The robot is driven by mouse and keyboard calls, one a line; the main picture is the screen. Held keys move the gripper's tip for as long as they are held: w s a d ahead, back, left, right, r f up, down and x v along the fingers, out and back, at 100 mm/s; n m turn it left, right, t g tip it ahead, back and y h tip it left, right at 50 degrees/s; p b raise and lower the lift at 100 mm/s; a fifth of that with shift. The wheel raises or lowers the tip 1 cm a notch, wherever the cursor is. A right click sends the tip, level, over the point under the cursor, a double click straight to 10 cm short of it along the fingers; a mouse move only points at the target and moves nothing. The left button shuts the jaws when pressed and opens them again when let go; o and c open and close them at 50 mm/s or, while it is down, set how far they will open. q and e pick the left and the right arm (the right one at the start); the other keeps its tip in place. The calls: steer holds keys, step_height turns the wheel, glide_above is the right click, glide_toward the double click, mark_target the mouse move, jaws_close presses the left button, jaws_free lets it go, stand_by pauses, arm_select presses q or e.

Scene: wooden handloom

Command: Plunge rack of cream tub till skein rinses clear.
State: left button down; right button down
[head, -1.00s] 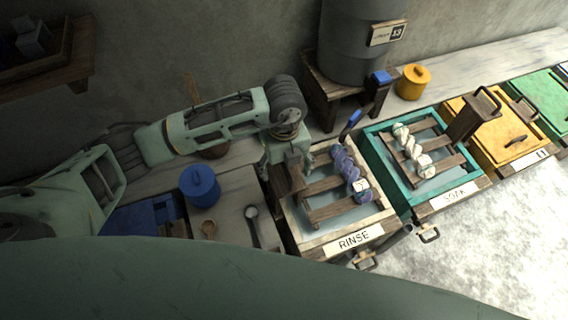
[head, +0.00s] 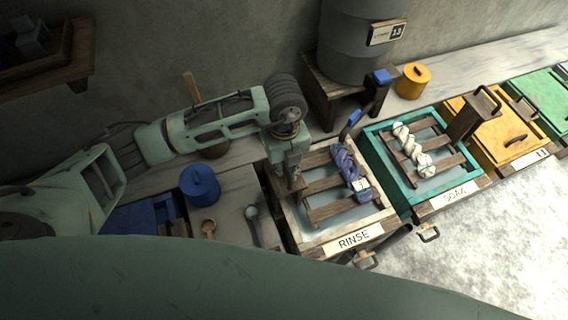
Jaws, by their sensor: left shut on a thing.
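The cream tub (head: 377,218), labelled RINSE, stands in the row of tubs in the head view and holds grey-blue water. A wooden rack (head: 328,211) with crossbars lies in it, low at the water. A twisted blue-violet skein (head: 345,163) lies across the rack's right part, with a paler tie or tag near its front end. My left gripper (head: 292,181) is over the tub's left side, shut on the rack's wooden handle. The fingertips are partly hidden. My right gripper is out of view.
The teal SOAK tub (head: 436,201) with a cream skein on its rack stands to the right, then a yellow-lidded tub (head: 506,141). A blue tap handle (head: 351,122) rises behind the cream tub.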

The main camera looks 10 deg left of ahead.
mark_target(283, 176)
arm_select(q)
step_height(283, 176, down, 9)
steer(key=b, duration=0.7)
steer(key=shift+a+r, duration=0.1)
steer(key=shift+r, duration=0.1)
step_height(283, 176, down, 10)
steer(key=b, duration=0.8)
steer(key=shift+r, duration=0.1)
steer(key=shift+s, duration=0.15)
stand_by(0.4)
